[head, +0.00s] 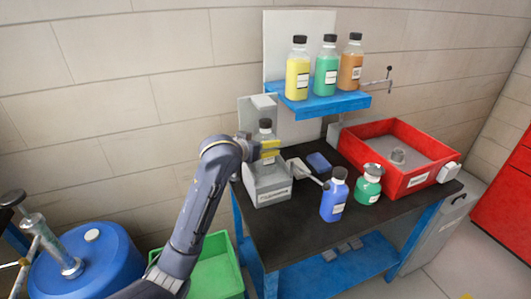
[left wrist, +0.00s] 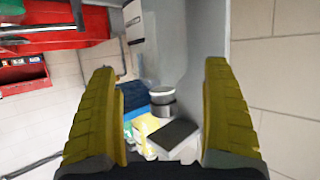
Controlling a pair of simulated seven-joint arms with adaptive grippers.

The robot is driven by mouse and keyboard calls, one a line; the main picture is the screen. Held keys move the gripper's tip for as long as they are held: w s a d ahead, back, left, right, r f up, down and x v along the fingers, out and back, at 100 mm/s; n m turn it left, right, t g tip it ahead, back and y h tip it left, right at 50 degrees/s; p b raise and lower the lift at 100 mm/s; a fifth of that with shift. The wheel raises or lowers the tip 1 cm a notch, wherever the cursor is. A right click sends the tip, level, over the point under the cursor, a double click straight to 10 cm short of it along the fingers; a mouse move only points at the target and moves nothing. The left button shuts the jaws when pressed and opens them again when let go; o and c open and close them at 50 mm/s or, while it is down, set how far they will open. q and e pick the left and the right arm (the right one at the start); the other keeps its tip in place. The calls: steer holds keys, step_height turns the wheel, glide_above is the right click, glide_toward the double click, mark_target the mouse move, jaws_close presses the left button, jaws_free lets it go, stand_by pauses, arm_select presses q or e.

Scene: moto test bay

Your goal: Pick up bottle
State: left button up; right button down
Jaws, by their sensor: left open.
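Several bottles are in view in the head view. A clear, greyish bottle (head: 265,135) with a black cap stands upright in the grey device (head: 268,187) at the table's left. My left gripper (head: 269,150) is at this bottle, its yellow fingers open and hiding part of its body. I cannot tell whether they touch it. In the left wrist view my left gripper (left wrist: 160,115) shows its fingers wide apart. A blue bottle (head: 333,201) and a green round bottle (head: 367,189) stand on the table. Yellow (head: 297,80), green (head: 326,75) and orange (head: 350,72) bottles stand on the shelf. My right gripper is out of view.
The blue shelf (head: 318,103) is above and right of my left gripper. A red tray (head: 408,183) with a grey item sits at the table's right. The dark table (head: 290,228) has bare room at its front left. A blue drum (head: 88,265) and green crate (head: 222,272) stand left.

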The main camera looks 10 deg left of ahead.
arm_select(q)
steer(key=shift+x, duration=2.7)
steer(key=shift+c, duration=0.3)
steer(key=c, duration=0.9)
